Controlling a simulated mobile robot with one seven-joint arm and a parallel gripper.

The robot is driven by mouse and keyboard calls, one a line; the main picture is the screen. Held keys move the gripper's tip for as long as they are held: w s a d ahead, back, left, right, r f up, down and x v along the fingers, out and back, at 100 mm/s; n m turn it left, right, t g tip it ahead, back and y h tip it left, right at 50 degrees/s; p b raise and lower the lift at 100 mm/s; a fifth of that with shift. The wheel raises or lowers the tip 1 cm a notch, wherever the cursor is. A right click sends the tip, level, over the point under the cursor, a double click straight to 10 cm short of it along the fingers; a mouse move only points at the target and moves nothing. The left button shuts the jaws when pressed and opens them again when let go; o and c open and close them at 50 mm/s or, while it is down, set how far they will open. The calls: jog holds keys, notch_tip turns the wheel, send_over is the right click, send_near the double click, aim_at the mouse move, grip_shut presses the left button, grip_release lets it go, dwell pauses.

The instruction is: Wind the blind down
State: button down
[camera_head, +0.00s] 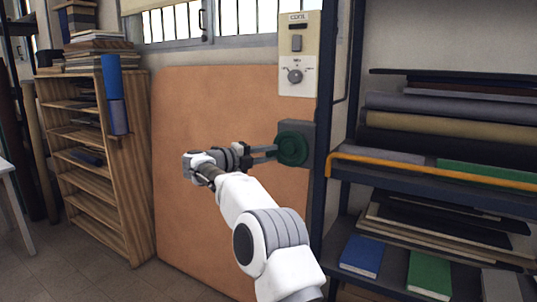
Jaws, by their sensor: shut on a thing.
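A green round wheel (292,146) sits on a grey box (322,135) at the edge of the dark shelf post. My gripper (268,153) reaches to it from the left, and its fingers are shut at the wheel's left side. The exact part between the fingertips is too small to tell. A strip of cream blind (144,4) shows at the top left, above the barred window (178,22). The rest of the blind is out of view above.
A white switch panel (298,56) with a knob hangs above the wheel. A large orange-brown board (195,100) leans on the wall behind my arm. Shelves with rolls and a yellow rail (430,170) stand close at right. A wooden bookcase (110,165) stands at left.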

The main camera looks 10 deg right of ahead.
jog(key=c, duration=0.7)
grip_release()
jog(key=shift+a, duration=0.1)
jog(key=p+v, duration=0.1)
jog(key=v, duration=1.6)
jog(key=shift+r+p, duration=0.15)
jog(key=shift+p, duration=0.25)
jog(key=shift+s, duration=0.1)
